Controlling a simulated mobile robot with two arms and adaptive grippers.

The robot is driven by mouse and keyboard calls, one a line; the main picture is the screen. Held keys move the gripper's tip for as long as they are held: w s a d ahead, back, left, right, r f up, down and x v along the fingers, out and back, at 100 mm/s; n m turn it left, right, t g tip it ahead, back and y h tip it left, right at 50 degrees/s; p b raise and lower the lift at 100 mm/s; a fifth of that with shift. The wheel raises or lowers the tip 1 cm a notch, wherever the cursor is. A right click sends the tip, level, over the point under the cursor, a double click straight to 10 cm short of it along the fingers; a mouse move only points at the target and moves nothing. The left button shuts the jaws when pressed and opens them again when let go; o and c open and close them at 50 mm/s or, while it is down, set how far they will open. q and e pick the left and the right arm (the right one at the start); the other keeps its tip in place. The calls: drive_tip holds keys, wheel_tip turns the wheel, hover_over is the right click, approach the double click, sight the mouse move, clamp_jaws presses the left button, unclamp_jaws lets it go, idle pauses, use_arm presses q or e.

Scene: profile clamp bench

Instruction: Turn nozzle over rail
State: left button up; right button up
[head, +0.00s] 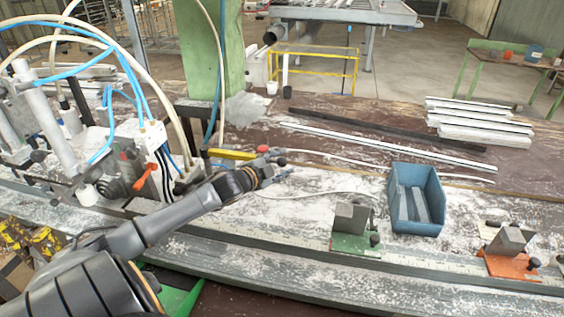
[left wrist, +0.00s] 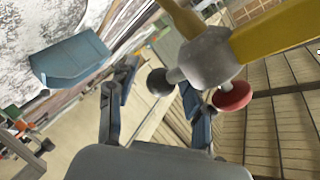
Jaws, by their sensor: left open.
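The nozzle is a yellow arm (head: 232,154) with a grey hub and a red knob (head: 263,149), above the bench left of centre. In the left wrist view its grey hub (left wrist: 208,58) carries a black ball (left wrist: 160,82) and a red knob (left wrist: 232,96). My left gripper (head: 279,174) is open beside the nozzle head. Its fingers (left wrist: 156,90) stand on either side of the black ball; I cannot tell whether they touch it. A long metal rail (head: 300,272) runs along the bench's front edge, below the nozzle. My right gripper is not in view.
A blue bin (head: 417,176) with profile pieces stands right of the gripper. A green clamp (head: 356,244) and an orange clamp (head: 512,266) sit along the rail. Hoses and a machine (head: 120,165) crowd the left. White profiles (head: 385,145) lie behind.

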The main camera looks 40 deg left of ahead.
use_arm(q)
drive_tip(key=shift+w, duration=0.1)
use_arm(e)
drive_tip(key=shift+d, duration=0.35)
use_arm(q)
clamp_jaws()
